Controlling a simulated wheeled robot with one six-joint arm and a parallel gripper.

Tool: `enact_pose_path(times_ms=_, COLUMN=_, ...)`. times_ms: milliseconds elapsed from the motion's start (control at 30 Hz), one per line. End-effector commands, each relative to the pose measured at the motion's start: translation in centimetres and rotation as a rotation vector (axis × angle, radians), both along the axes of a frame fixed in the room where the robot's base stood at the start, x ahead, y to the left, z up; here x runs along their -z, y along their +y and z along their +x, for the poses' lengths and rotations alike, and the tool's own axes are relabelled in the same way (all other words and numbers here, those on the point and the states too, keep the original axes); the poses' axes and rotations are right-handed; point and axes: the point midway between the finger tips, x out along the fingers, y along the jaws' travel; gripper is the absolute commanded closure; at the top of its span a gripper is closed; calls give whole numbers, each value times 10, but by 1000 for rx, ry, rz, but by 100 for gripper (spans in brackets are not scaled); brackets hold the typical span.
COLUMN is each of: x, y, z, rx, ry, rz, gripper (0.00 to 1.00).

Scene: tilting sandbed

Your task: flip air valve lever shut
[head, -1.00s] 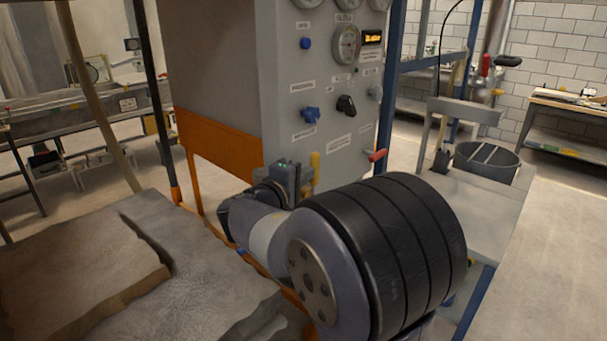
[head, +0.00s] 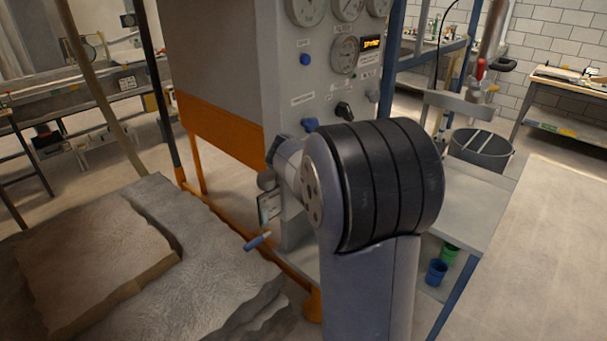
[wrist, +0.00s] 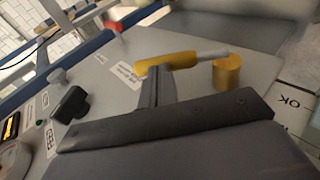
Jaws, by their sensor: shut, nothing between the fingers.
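In the wrist view a yellow-handled lever (wrist: 168,62) with a pale rod lies across the grey panel, beside a short yellow cylinder (wrist: 227,72). I take this to be the air valve lever. My gripper (wrist: 157,88) is shut and empty, its dark fingers together. Their tips appear right at the yellow handle; I cannot tell whether they touch it. In the head view my arm hides the lever and the fingertips.
The control panel (head: 275,65) carries a black knob (wrist: 70,103), a grey knob (wrist: 57,76) and a red-handled lever (wrist: 114,24). A sand slab (head: 95,260) lies left in the head view, near a blue handle (head: 257,241). Floor at right is clear.

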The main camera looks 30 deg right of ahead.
Motion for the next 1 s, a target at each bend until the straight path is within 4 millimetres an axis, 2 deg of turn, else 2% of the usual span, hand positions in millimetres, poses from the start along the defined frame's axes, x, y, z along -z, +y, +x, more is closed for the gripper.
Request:
enact_pose_path(times_ms=167, x=3, y=-11, z=3, rx=1, ry=3, rz=-2, gripper=100)
enact_pose_path(times_ms=367, x=9, y=-22, z=7, rx=5, ry=45, rz=131, gripper=100)
enact_pose_path(times_ms=1000, x=41, y=-45, z=16, rx=1, ry=46, rz=126, gripper=100)
